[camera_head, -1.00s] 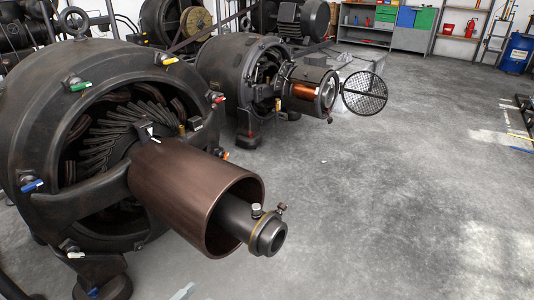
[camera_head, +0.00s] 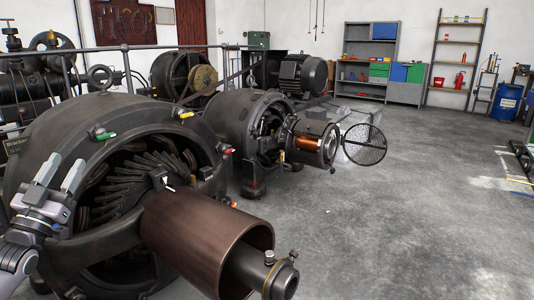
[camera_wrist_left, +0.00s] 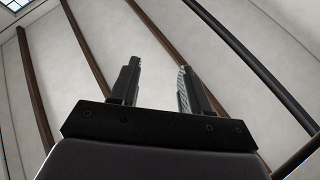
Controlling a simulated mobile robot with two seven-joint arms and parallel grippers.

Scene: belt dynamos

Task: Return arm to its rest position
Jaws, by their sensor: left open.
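My left gripper (camera_head: 60,180) is in the lower left of the head view, with its two fingers pointing up and apart. It is open and empty, in front of the near dynamo (camera_head: 125,130). In the left wrist view its two fingers (camera_wrist_left: 157,85) stand apart with nothing between them; dark beams and a pale ceiling or wall show behind. The near dynamo has a brown cylinder (camera_head: 205,240) with a dark shaft end (camera_head: 265,275) pointing right. My right gripper is in neither view.
Grey shelves (camera_head: 368,45), an open rack (camera_head: 458,60) and a blue barrel (camera_head: 506,101) stand at the back. The grey floor (camera_head: 400,210) on the right is mostly clear.

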